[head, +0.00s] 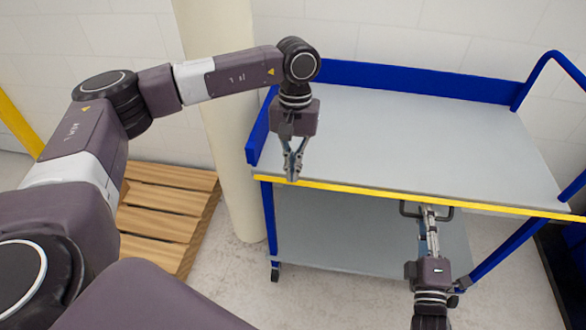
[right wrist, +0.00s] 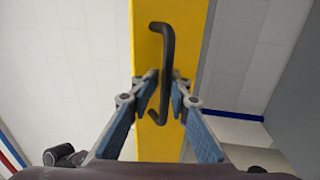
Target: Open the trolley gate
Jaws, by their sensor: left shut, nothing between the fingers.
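The trolley has a grey top shelf (head: 420,140) with a yellow gate bar (head: 350,191) across its front edge. A black handle (head: 448,214) is on the bar, right of its middle. It also shows upright on the yellow bar in the right wrist view (right wrist: 167,45). My right gripper (head: 428,212) is at the handle, its fingers closed in on both sides of it (right wrist: 166,82). My left gripper (head: 293,172) is shut and empty, pointing down near the left end of the bar. The bar lies along the shelf's front edge.
Blue rails (head: 400,80) edge the trolley's back and left side. A lower grey shelf (head: 350,235) is below. A cream column (head: 222,110) and a wooden pallet (head: 165,210) stand to the left. The top shelf is empty.

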